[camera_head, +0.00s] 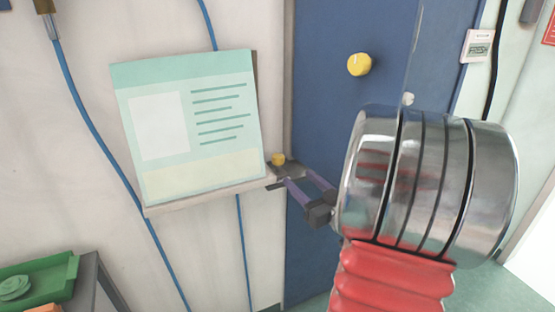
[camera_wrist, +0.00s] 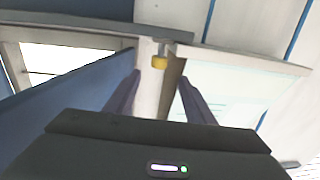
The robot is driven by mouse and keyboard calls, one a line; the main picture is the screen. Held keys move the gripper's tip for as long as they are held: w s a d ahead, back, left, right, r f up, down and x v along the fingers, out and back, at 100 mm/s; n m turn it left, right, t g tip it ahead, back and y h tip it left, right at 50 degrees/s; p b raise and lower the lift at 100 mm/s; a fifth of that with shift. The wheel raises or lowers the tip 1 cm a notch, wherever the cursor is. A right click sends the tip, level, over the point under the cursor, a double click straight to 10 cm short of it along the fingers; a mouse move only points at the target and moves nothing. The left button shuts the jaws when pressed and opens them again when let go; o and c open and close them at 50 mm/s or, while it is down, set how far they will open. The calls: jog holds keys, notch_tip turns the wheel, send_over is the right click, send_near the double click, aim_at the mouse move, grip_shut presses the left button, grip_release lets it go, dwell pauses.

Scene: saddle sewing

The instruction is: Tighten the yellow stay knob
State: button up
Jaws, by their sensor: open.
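A small yellow knob (camera_head: 278,159) sits at the right end of the ledge under the pale green board, beside the blue door. It also shows in the wrist view (camera_wrist: 159,62), centred between and beyond my fingertips. My gripper (camera_head: 291,179) is open, with its two purple-grey fingers pointing toward this knob. In the wrist view my gripper (camera_wrist: 159,78) has nothing between its fingers, and the knob looks a little ahead of the tips. A larger yellow knob (camera_head: 359,64) with a pale mark is on the blue door, higher and to the right.
The pale green board (camera_head: 190,125) leans on a narrow ledge (camera_head: 207,196) close to my gripper. The blue door (camera_head: 325,100) stands beside it. Blue cables (camera_head: 82,120) run down the wall. A green tray (camera_head: 38,280) is at lower left.

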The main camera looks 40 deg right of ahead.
aim_at(281, 162)
jog(key=shift+w, duration=0.1)
jog(key=w+d, duration=0.1)
jog(key=w, duration=0.8)
jog(key=w+d, duration=0.1)
jog(key=w, duration=0.3)
jog(key=shift+w+d, duration=0.15)
jog(key=shift+d, duration=0.2)
jog(key=shift+c, duration=0.2)
jog(key=c, duration=1)
